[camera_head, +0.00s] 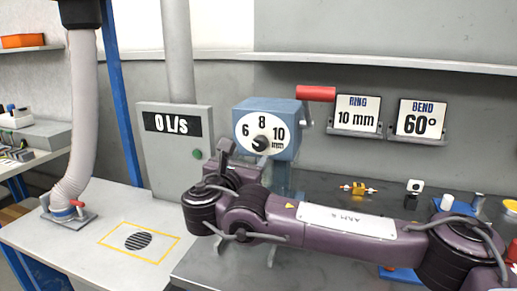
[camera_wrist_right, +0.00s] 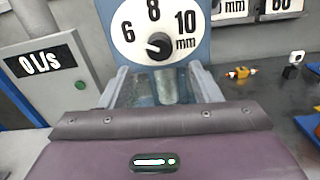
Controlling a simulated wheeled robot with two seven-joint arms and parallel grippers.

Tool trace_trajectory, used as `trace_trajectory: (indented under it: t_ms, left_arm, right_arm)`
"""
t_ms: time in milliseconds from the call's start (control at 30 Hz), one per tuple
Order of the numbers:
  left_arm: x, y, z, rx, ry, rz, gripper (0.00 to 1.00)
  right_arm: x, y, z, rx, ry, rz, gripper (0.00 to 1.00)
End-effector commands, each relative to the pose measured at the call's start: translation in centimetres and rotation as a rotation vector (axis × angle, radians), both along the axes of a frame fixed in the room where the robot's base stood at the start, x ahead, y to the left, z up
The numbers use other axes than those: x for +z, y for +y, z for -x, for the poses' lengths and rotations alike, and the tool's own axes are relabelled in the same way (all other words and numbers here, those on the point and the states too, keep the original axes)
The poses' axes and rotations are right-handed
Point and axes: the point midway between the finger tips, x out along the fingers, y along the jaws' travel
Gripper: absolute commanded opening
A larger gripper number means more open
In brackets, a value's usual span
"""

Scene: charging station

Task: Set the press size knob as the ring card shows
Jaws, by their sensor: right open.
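The blue press (camera_head: 283,112) has a white dial with 6, 8, 10 and mm. Its black knob (camera_head: 262,144) sits low on the dial and also shows in the wrist view (camera_wrist_right: 160,46). The knob's white mark appears to point left, toward the 6 side. The ring card (camera_head: 358,115) reads 10 mm. My right gripper (camera_head: 229,150) is just below and left of the dial. In the wrist view its fingers (camera_wrist_right: 160,88) are apart with nothing between them, below the knob and not touching it. My left gripper is out of view.
A bend card (camera_head: 422,119) reads 60°. A red handle (camera_head: 316,93) sticks out at the press's upper right. A grey panel (camera_head: 176,150) reading 0 L/s stands left. A yellow-orange part (camera_head: 358,189) and other small items lie on the dark bench right.

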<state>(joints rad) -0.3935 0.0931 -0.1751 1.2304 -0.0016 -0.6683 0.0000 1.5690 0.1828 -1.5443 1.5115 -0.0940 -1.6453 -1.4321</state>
Motion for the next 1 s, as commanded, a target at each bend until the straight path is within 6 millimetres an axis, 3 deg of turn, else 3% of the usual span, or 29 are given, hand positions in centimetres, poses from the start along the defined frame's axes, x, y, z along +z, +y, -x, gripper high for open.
trace_trajectory:
  t_ms: [433,833,1000]
  left_arm:
    - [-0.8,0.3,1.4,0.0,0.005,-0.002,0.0]
    - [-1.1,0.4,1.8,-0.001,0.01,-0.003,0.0]
    - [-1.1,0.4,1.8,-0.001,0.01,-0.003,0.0]
  right_arm:
    - [0.0,-1.9,-6.0,0.0,0.002,-0.004,0.57]
    - [-0.1,-2.2,-7.0,0.003,0.001,-0.005,0.57]
    - [-0.1,-2.2,-7.0,0.002,0.001,-0.005,0.36]
